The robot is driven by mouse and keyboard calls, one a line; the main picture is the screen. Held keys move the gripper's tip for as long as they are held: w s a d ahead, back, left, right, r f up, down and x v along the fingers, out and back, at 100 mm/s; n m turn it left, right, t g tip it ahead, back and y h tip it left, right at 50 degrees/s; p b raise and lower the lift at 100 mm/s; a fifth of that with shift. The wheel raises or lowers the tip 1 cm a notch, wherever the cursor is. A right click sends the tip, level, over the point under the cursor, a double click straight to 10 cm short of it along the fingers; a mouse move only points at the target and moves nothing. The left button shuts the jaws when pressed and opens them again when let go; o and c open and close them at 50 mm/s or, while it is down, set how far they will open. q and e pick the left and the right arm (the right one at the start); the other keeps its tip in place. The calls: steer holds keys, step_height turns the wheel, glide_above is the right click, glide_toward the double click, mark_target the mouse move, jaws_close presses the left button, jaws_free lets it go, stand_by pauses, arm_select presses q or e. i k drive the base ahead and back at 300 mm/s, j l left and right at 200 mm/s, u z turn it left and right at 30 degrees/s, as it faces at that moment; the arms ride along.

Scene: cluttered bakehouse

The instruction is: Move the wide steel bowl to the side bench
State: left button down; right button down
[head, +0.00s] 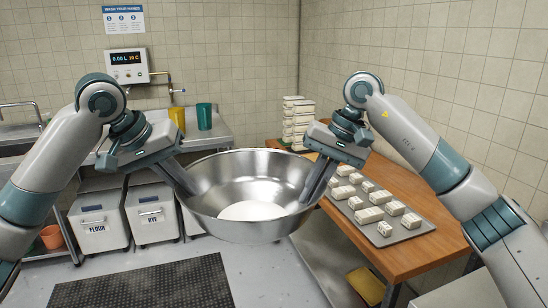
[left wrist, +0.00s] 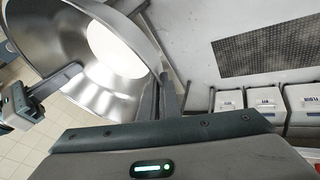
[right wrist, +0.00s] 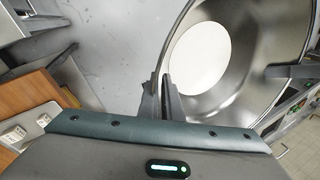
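The wide steel bowl (head: 285,160) is in the air in front of me, roughly level, with a round white patch (head: 250,211) at its bottom. My left gripper (head: 188,184) is shut on its left rim, one finger inside and one outside, as the left wrist view (left wrist: 162,97) shows. My right gripper (head: 318,180) is shut on its right rim in the same way, also seen in the right wrist view (right wrist: 167,97). A wood-topped bench (head: 405,258) stands at the right, behind the bowl; a steel bench (head: 208,136) stands at the back left.
A tray (head: 398,235) with several pale blocks covers much of the wooden top. A stack of pale blocks (head: 297,120) stands at its far end. A yellow cup (head: 177,117) and green cup (head: 204,116) stand on the steel bench, above white bins (head: 100,225). A dark mat (head: 145,285) lies on the floor.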

mark_target(426, 203)
steer(key=i+l+u, duration=0.1)
steer(key=i+u, duration=0.25)
steer(key=i, duration=1.1)
steer(key=i+z, duration=0.5)
steer(key=i, duration=0.25)
steer(key=i+z, duration=0.25)
steer(key=z, duration=0.15)
steer(key=i+z, duration=0.2)
steer(key=z, duration=0.2)
steer(key=i+l+z, duration=0.1)
steer(key=i+z, duration=0.4)
steer(key=z, duration=0.2)
steer(key=i+z, duration=0.35)
steer(key=k+z, duration=0.1)
steer(key=z, duration=0.4)
